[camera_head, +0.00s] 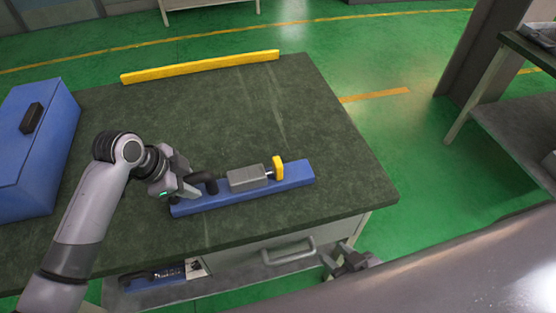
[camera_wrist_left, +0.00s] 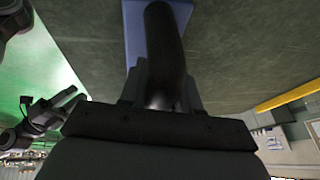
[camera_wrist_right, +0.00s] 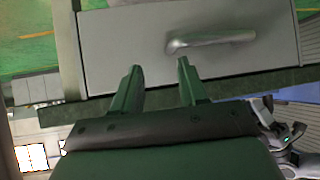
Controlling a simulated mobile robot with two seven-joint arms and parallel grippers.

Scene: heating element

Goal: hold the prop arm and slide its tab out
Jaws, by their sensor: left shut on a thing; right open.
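The prop arm appears to be the long blue bar (camera_head: 297,175) lying near the table's front edge. It carries a grey block (camera_head: 248,178), a yellow tab (camera_head: 278,167) on a short metal rod at its right end, and a black handle (camera_head: 209,177) at its left. My left gripper (camera_head: 190,186) is shut on the black handle, which shows curved between its fingers in the left wrist view (camera_wrist_left: 166,45). My right gripper (camera_head: 346,260) is open and empty, beyond the table's front edge, apart from the tab. It also shows in the right wrist view (camera_wrist_right: 158,70).
A blue box (camera_head: 40,150) with a black handle stands at the table's left. A yellow strip (camera_head: 200,67) lies along the back edge. A drawer with a metal handle (camera_head: 288,251) is under the tabletop, facing my right gripper. The tabletop (camera_head: 210,120) behind the bar is clear.

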